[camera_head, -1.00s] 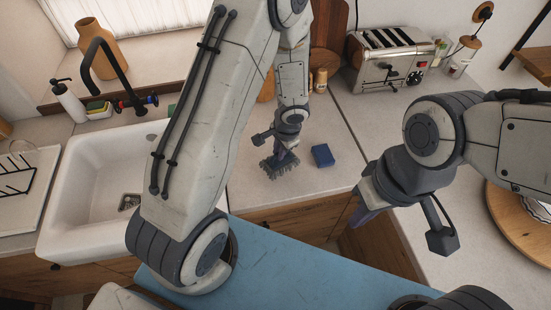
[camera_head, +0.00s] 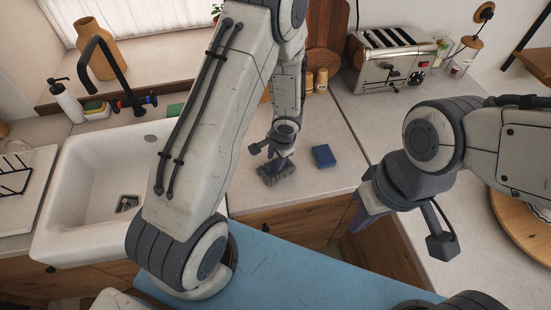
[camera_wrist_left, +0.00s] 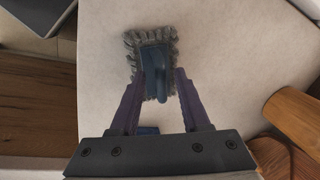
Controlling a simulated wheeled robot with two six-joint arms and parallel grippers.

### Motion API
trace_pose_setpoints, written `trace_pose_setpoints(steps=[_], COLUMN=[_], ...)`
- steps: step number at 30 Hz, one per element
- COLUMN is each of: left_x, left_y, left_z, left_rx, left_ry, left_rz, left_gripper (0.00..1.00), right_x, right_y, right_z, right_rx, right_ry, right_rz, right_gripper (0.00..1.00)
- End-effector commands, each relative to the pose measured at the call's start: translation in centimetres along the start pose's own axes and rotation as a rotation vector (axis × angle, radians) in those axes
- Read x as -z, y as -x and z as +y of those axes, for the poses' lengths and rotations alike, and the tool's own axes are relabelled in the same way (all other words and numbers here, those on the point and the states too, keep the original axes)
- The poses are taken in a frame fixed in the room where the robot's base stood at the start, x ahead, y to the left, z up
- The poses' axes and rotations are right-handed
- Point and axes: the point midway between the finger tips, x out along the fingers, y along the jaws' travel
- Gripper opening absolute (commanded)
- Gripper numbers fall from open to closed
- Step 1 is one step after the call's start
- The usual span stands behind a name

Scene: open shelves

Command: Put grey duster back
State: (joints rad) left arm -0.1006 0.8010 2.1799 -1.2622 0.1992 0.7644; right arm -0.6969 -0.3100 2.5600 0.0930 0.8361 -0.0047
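The grey duster (camera_head: 274,176) has a grey fringed head and a blue handle. In the left wrist view the duster (camera_wrist_left: 155,66) lies between the purple fingers. My left gripper (camera_head: 281,162) is directly over it. In the wrist view the fingers of the left gripper (camera_wrist_left: 159,76) are spread on either side of the blue handle, with a gap on the left side. My right gripper (camera_head: 362,215) hangs near the counter's front edge, its fingers partly hidden by its wrist.
A blue block (camera_head: 323,156) lies just right of the duster. A white sink (camera_head: 75,215) is to the left, with a black tap (camera_head: 105,65). A toaster (camera_head: 390,65) and small jars (camera_head: 322,79) stand behind. The counter between block and toaster is clear.

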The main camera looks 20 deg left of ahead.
Motion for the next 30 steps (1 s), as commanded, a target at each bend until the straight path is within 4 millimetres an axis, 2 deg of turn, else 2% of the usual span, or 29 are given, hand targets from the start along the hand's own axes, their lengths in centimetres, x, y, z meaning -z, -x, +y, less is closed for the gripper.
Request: trace_pose_setpoints(steps=[4, 7, 18, 27, 30], left_x=[0.0, 0.0, 0.1, 0.1, 0.2], left_y=[0.3, 1.3, 9.0, 12.3, 14.5], left_z=[0.0, -0.1, -0.1, 0.1, 0.9], left_rx=[0.001, 0.002, 0.003, 0.002, 0.01], left_ry=[0.0, 0.0, 0.001, 0.001, 0.002], left_rz=[0.001, 0.001, 0.005, 0.003, 0.012], left_gripper=[0.46, 0.46, 0.46, 0.46, 0.46], right_x=[0.0, 0.0, 0.2, 0.2, 0.2], right_y=[0.1, 0.7, 3.8, 4.4, 4.4], right_z=[0.0, -0.1, -0.3, -0.3, -0.3], right_rx=[0.0, 0.0, 0.0, 0.0, 0.0], right_ry=[0.0, 0.001, 0.003, 0.002, 0.002], right_rz=[0.0, 0.0, 0.0, 0.0, 0.0], right_gripper=[0.0, 0.0, 0.0, 0.0, 0.0])
